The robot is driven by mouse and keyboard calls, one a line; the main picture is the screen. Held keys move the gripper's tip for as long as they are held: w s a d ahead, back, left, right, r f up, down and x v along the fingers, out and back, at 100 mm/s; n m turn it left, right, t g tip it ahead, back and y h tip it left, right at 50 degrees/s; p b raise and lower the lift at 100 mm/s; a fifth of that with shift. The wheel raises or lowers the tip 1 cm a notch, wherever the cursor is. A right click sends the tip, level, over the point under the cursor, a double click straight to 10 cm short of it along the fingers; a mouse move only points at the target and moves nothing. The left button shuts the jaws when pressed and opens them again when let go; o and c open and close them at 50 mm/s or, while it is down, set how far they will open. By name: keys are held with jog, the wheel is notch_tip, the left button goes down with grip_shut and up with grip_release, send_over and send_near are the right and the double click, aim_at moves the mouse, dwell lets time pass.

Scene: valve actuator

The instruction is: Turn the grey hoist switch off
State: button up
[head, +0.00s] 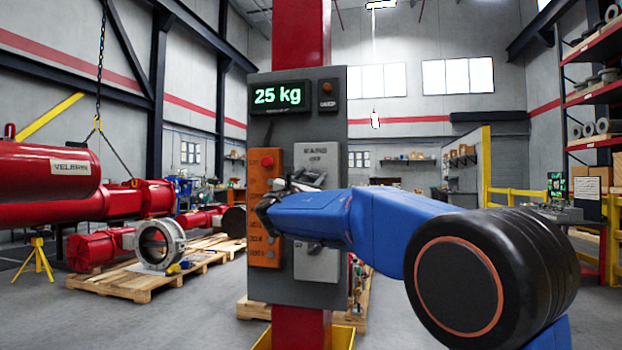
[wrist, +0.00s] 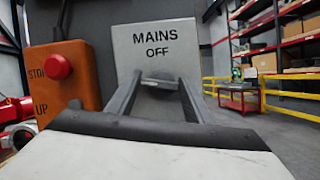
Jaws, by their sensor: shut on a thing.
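The grey hoist switch (head: 317,265) is a light grey plate on the dark panel, and its upper part reads "MAINS OFF" in the wrist view (wrist: 155,42). My gripper (head: 292,183) is at the middle of this plate, with my blue arm coming in from the right. In the wrist view its two dark fingers (wrist: 158,84) reach up to just below the word OFF. They are shut on the switch's handle, which is mostly hidden between and behind them. The handle's exact angle cannot be told.
An orange control box (head: 262,250) with a red stop button (head: 267,161) is close on the left. A display (head: 278,96) above reads "25 kg". The panel hangs on a red column (head: 301,35). Red actuators (head: 97,248) lie on a pallet at left.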

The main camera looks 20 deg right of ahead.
jog(key=m+g+h, duration=0.1)
jog(key=m+g, duration=0.1)
jog(key=m, duration=0.3)
jog(key=shift+r, duration=0.1)
jog(key=m+g, duration=0.2)
jog(key=m, duration=0.3)
jog(key=shift+h, duration=0.4)
jog(key=m+g, duration=0.1)
jog(key=m, duration=0.1)
jog(key=m+g, duration=0.1)
jog(key=m, duration=0.1)
jog(key=shift+r+m+y, duration=0.15)
jog(key=shift+m+y, duration=0.15)
jog(key=shift+m, duration=0.1)
jog(key=shift+d+m+g+y, duration=0.1)
jog(key=shift+m+g+y, duration=0.35)
jog(key=shift+m, duration=1.05)
jog(key=shift+g, duration=0.25)
jog(key=o, duration=1)
jog(key=shift+o, duration=0.2)
jog(key=shift+s, duration=0.1)
